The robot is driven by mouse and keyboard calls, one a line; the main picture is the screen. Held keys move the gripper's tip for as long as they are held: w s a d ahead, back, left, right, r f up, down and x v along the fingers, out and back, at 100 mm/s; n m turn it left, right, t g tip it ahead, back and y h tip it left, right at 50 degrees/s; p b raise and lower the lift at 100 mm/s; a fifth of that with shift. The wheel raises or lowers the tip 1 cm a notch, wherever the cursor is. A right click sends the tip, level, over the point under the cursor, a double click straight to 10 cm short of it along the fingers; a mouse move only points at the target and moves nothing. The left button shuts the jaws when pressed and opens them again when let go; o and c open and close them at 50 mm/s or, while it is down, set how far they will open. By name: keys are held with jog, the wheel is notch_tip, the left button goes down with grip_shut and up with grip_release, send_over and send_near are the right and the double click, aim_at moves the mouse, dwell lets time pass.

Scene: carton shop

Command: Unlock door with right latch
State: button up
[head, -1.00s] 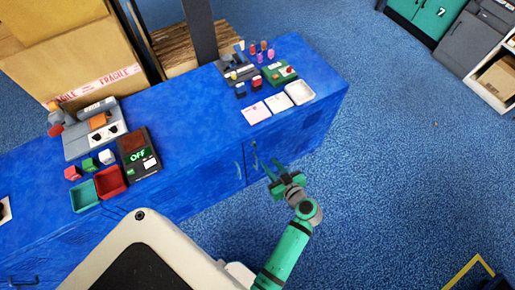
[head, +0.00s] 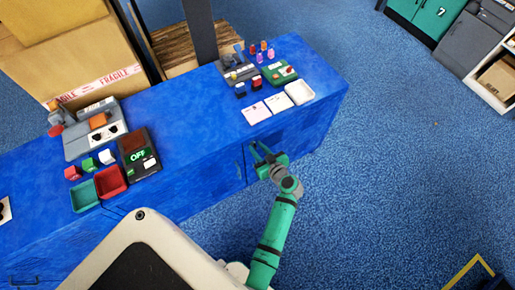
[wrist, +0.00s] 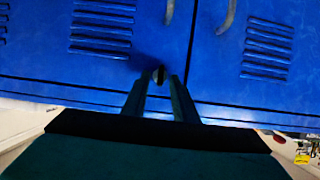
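The blue cabinet doors (wrist: 120,60) fill the wrist view, with a vertical seam between them. A small metal latch knob with a slot (wrist: 159,75) sits on the door left of the seam in that view. My gripper (wrist: 159,88) has its two fingers apart, one on each side of the knob. I cannot tell whether they touch it. In the head view my gripper (head: 260,151) is at the cabinet front, near the right end. The knob is hidden there.
The blue counter top (head: 200,110) carries trays, cards and small devices. Blue carpet (head: 400,160) is clear to the right.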

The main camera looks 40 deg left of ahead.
jog(key=shift+c, duration=0.4)
grip_shut()
jog(key=shift+w+m, duration=0.1)
jog(key=shift+m, duration=0.2)
jog(key=shift+w+d+m+g+y, duration=0.1)
jog(key=shift+w+m+g+y, duration=0.15)
jog(key=shift+m+g+y, duration=0.55)
jog(key=m+g+y, duration=0.1)
jog(key=m, duration=0.2)
jog(key=f+m+g+y, duration=0.1)
jog(key=m, duration=0.3)
jog(key=m+g+y, duration=0.1)
jog(key=m, duration=0.3)
jog(key=shift+w+f+y, duration=0.25)
jog(key=shift+w+y, duration=0.15)
